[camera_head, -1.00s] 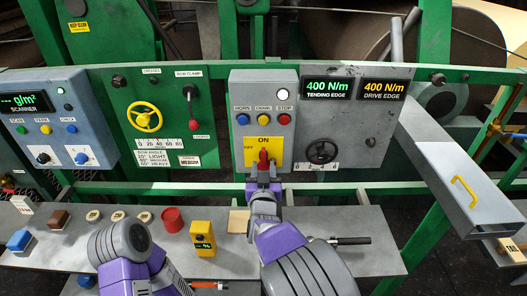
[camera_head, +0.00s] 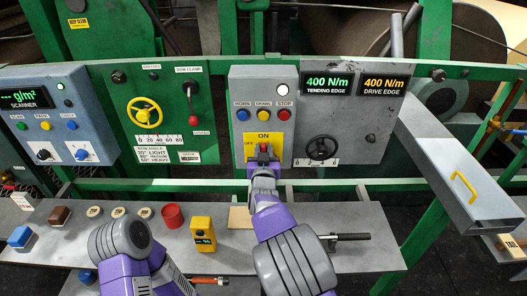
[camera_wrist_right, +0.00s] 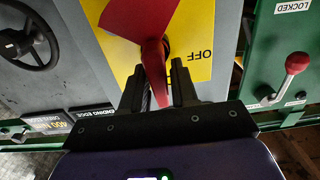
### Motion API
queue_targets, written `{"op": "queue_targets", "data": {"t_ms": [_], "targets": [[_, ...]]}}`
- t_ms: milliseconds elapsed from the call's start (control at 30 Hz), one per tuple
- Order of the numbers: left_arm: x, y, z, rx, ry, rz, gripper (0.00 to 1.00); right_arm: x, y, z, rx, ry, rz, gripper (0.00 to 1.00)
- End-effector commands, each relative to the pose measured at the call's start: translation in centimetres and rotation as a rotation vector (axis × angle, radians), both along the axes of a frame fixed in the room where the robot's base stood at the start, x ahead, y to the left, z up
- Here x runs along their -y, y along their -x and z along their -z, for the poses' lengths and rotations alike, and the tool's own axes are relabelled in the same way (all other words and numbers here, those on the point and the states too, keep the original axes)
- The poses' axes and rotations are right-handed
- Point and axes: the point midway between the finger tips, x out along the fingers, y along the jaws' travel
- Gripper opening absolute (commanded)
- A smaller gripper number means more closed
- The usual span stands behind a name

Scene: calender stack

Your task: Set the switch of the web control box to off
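The web control box (camera_head: 242,92) is a grey panel at the centre of the head view. Its yellow switch plate (camera_head: 278,155) carries ON at the top and OFF at the left. The red switch handle (camera_head: 263,147) is partly hidden by my right gripper (camera_head: 263,158). In the right wrist view, the red handle (camera_wrist_right: 150,25) runs between the fingertips of my right gripper (camera_wrist_right: 158,92). The OFF mark (camera_wrist_right: 200,55) shows beside it, upside down. The fingers are close to the handle; I cannot tell whether they press on it. My left gripper is out of view.
Blue, yellow and red buttons (camera_head: 263,115) and a white lamp (camera_head: 281,89) sit above the switch. A black handwheel (camera_head: 321,148) is at the right.

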Motion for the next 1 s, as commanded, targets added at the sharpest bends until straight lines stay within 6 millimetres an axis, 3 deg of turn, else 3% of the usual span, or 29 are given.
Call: {"op": "queue_targets", "data": {"t_ms": [33,167,567,1000], "targets": [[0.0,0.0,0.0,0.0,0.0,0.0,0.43,0.0,0.0,0.0,0.0,0.0,0.0,0.2],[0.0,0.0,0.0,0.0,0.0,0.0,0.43,0.0,0.0,0.0,0.0,0.0,0.0,0.0],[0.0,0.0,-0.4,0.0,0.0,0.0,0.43,-0.2,0.0,0.0,-0.001,0.056,0.0,0.0],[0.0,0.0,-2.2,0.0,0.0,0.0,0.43,-1.1,0.0,0.1,0.0,0.397,-0.001,0.0]]}}
